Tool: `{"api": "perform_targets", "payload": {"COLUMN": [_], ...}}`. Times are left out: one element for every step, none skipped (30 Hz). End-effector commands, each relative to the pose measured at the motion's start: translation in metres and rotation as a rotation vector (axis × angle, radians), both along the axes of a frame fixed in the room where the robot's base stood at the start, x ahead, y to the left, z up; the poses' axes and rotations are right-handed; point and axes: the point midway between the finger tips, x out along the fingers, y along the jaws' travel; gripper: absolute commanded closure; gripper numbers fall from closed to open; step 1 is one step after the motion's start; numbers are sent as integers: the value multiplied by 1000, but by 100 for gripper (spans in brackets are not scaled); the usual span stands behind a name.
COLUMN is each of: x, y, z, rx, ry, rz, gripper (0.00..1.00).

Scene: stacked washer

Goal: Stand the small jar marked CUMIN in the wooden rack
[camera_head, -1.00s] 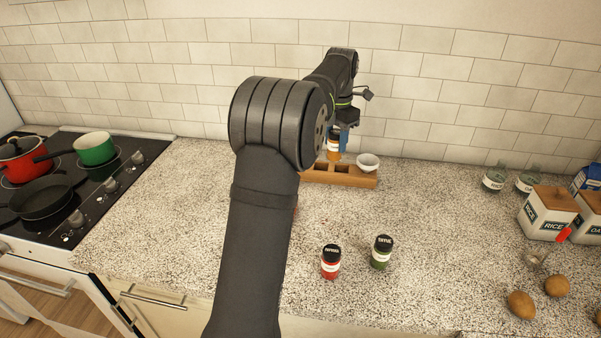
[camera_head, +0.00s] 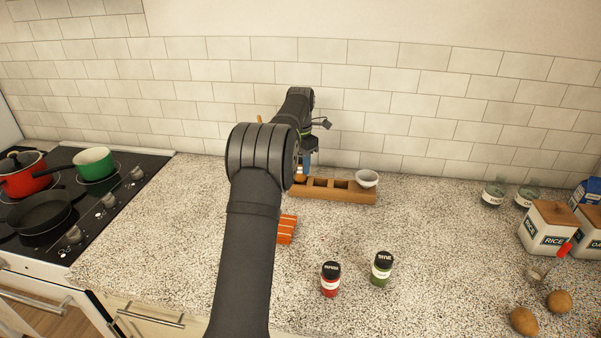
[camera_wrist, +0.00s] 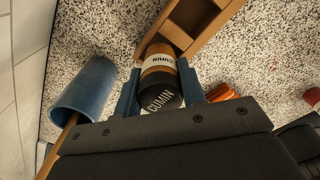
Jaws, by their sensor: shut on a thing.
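The cumin jar has a black lid reading CUMIN (camera_wrist: 162,98), a white label and an orange-brown body. My gripper (camera_wrist: 159,72) is shut on it, with a blue finger on each side. The wooden rack (camera_wrist: 205,38) lies right at the jar, which is at the rack's end; I cannot tell whether its base is inside the end compartment or just above it. In the head view the jar is mostly hidden by my arm, at the left end of the rack (camera_head: 335,195). Empty compartments show to the right of it.
A blue cup (camera_wrist: 84,92) stands beside the jar in the wrist view. Counter in front of the rack is mostly clear.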

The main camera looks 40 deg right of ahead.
Motion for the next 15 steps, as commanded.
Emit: {"api": "perform_targets", "payload": {"x": [-1,-1,-1,-1,-1,-1,-1,-1,-1,-1,-1,-1,-1,-1,-1], "y": [1,1,1,1,1,0,0,0,0,0,0,0,0,0,0], "z": [-8,-12,-18,-23,-27,-31,-33,-34,-34,-34,-34,-34,-34,-34,-34], "rx": [3,4,3,3,3,2,2,1,1,0,0,1,1,1,1], "ry": [3,3,2,2,2,1,1,1,0,0,0,0,0,0,0], "rz": [0,0,0,0,0,0,0,0,0,0,0,0,0,0,0], "gripper": [87,87,87,87,87,87,87,87,87,87,87,87,87,87,87]}}
